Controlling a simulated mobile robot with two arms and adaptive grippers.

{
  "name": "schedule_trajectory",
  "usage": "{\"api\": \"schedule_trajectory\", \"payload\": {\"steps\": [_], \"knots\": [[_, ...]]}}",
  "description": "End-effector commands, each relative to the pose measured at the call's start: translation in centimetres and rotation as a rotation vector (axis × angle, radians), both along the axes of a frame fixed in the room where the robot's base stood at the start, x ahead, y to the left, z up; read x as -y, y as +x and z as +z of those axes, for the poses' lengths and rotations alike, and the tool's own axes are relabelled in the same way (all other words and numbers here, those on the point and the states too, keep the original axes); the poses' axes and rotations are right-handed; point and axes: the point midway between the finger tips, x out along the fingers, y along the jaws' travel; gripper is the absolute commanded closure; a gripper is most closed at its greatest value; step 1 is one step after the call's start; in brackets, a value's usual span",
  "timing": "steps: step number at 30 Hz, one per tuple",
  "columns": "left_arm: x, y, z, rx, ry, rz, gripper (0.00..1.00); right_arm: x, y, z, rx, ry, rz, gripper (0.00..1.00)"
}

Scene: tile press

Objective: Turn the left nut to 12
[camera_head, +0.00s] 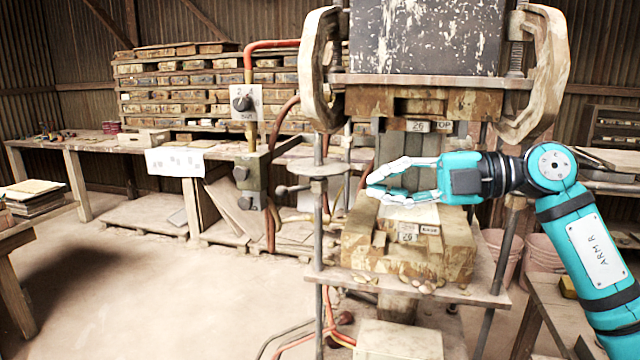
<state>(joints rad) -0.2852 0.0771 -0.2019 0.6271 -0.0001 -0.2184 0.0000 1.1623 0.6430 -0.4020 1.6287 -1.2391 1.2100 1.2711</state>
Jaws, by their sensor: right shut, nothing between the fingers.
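The press has a grey disc (317,168) around its left upright rod, which looks like the left nut. I see no readable number on it. A short handle with a round knob (282,190) sticks out to its left. My right gripper (371,186) is to the right of the disc, apart from it, with its fingertips pointing left. The right arm hides part of the right rod. My left gripper is not in view.
A press shelf (480,296) holds the lower block. A long bench (100,143) runs behind.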

Motion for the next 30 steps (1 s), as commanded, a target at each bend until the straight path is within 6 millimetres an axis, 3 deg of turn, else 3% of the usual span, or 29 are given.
{"api": "schedule_trajectory", "payload": {"steps": [5, 9, 18, 24, 30], "knots": [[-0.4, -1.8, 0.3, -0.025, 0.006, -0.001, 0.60, -1.2, 0.3, -0.2, -0.006, -0.014, 0.002, 1.00], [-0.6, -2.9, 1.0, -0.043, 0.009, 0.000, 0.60, -3.8, 0.9, -0.5, -0.008, -0.011, 0.005, 1.00], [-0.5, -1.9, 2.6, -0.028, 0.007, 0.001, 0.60, -9.8, 2.6, -1.5, -0.007, -0.010, 0.004, 1.00], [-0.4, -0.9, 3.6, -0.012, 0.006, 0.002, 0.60, -10.8, 5.2, -2.3, -0.007, -0.009, 0.001, 1.00], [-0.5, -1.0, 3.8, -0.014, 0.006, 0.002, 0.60, -11.2, 5.9, -2.7, -0.004, -0.011, 0.001, 1.00]]}}
